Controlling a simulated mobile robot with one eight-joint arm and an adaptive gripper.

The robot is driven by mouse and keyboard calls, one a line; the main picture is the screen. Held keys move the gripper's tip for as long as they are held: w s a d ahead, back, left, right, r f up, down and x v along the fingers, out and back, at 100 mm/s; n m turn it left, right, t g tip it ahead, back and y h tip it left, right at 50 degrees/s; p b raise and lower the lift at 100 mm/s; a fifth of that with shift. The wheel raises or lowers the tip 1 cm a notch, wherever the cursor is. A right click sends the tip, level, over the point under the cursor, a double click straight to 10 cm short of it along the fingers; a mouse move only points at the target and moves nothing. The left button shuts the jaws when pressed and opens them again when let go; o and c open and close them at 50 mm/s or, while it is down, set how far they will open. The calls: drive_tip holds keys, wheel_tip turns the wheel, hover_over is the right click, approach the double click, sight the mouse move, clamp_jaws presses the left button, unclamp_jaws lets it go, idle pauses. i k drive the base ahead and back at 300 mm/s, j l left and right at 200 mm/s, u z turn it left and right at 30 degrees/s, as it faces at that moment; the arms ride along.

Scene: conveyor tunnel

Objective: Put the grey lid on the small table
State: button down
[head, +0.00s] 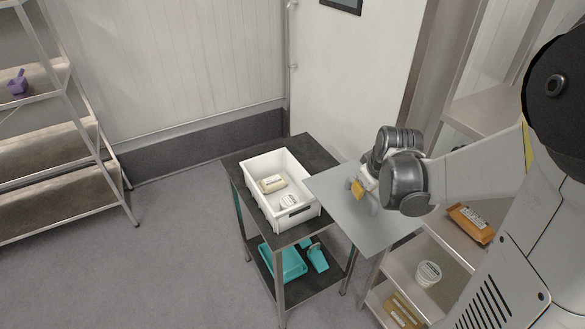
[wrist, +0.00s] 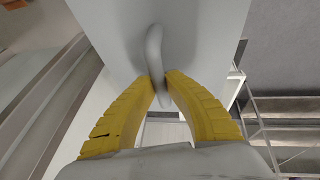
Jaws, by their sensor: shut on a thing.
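The grey lid (head: 338,203) is a flat rectangular plate, roughly level, at the right of the small table in the head view. My gripper (head: 359,189) is above it, with its yellow fingers shut on its handle. In the wrist view, the fingers (wrist: 160,82) pinch the curved handle (wrist: 154,48) on the lid's face (wrist: 205,35). The small table (head: 302,145) has a dark top and metal legs. The lid hides part of its right side; I cannot tell the height between them.
An open white crate (head: 252,173) stands on the small table, holding a beige packet (head: 273,183) and a white tub (head: 289,201). Teal items (head: 284,264) lie on its lower shelf. A metal rack (head: 440,246) with packets and a tub is at right. Shelving (head: 45,165) stands left.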

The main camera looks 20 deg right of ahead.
sight(311, 163)
drive_tip(key=i+l, duration=0.15)
drive_tip(key=i, duration=0.2)
drive_tip(key=i+l, duration=0.15)
drive_tip(key=i, duration=0.25)
drive_tip(key=i+l, duration=0.1)
drive_tip(key=i, duration=0.25)
